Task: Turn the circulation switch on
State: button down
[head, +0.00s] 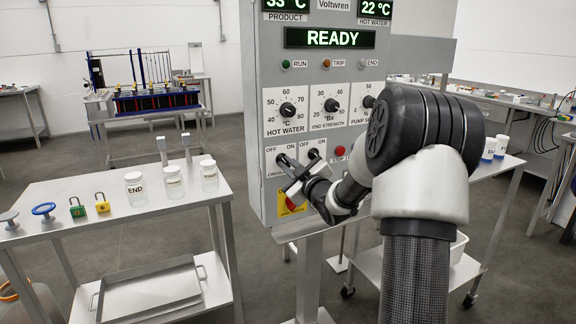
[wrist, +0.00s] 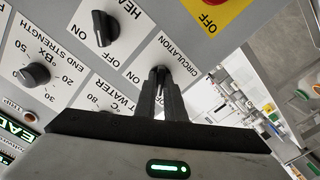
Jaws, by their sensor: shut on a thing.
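The circulation switch (wrist: 161,71) is a small black rotary knob on a white plate with OFF and ON marks, low on the left of the grey control panel (head: 262,100). In the wrist view the panel appears upside down. My gripper (wrist: 160,92) is shut on this knob, with one finger on each side. In the head view my gripper (head: 291,176) reaches the panel from the right, and its fingers partly cover the switch. Which mark the knob points to is hard to tell.
The black heat switch (wrist: 103,28) sits close beside the held knob. A red button on a yellow plate (head: 289,203) lies just below. The display (head: 330,38) reads READY. A table with labelled jars (head: 136,189) stands to the left.

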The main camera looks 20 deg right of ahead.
jog(key=m+p, duration=0.1)
jog(key=m, duration=0.3)
jog(key=shift+m, duration=0.3)
jog(key=m+p, duration=0.1)
jog(key=m, duration=0.2)
jog(key=shift+m, duration=0.4)
jog(key=m+p, duration=0.2)
jog(key=m, duration=0.2)
jog(key=shift+m+p, duration=0.75)
jog(key=shift+m, duration=1.05)
jog(key=c, duration=1.8)
grip_release()
jog(key=shift+c, duration=0.2)
jog(key=shift+s, duration=0.15)
